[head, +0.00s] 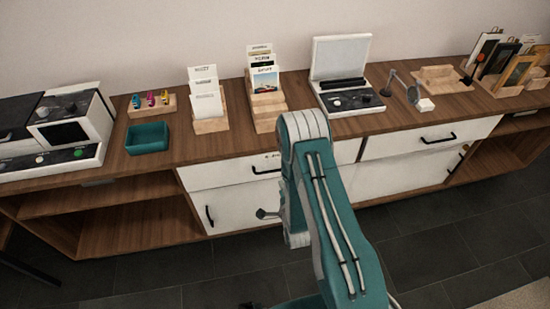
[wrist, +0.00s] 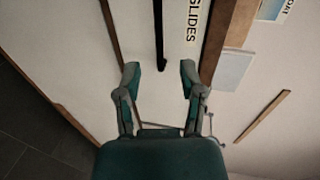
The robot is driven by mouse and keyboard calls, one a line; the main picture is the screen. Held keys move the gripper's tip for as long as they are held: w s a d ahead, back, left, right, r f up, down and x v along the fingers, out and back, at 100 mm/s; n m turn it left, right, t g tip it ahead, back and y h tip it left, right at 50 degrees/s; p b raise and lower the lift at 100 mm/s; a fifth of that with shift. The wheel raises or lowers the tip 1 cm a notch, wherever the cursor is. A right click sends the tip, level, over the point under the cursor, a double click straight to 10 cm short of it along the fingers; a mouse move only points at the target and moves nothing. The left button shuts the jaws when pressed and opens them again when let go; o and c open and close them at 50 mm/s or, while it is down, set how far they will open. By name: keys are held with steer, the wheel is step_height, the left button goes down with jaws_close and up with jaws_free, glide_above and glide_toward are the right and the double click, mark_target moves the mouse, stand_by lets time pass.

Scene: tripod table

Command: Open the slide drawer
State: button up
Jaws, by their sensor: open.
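The slide drawer (head: 215,173) is a white front under the wooden counter, partly hidden by my arm in the head view. It looks closed. Its black bar handle (head: 266,171) shows just left of my arm. In the wrist view, the drawer front (wrist: 137,22) carries a "SLIDES" label, and the black handle (wrist: 159,35) runs down toward the gap between my fingertips. My gripper (wrist: 159,78) is open and empty, one finger to each side of the handle's line. I cannot tell how far the fingertips are from the front. In the head view my gripper (head: 268,213) is mostly hidden behind my arm.
A second white drawer (head: 420,139) is to the right, with cabinet doors below. The counter holds a teal tray (head: 147,138), card racks (head: 207,105), a light box (head: 342,75) and a frame rack (head: 510,75). Dark tiled floor (head: 185,270) in front is clear.

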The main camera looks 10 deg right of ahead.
mark_target(275, 171)
steer(key=x, duration=1.1)
steer(key=shift+f, duration=0.2)
steer(key=shift+a, duration=0.1)
steer(key=shift+s, duration=0.1)
jaws_close()
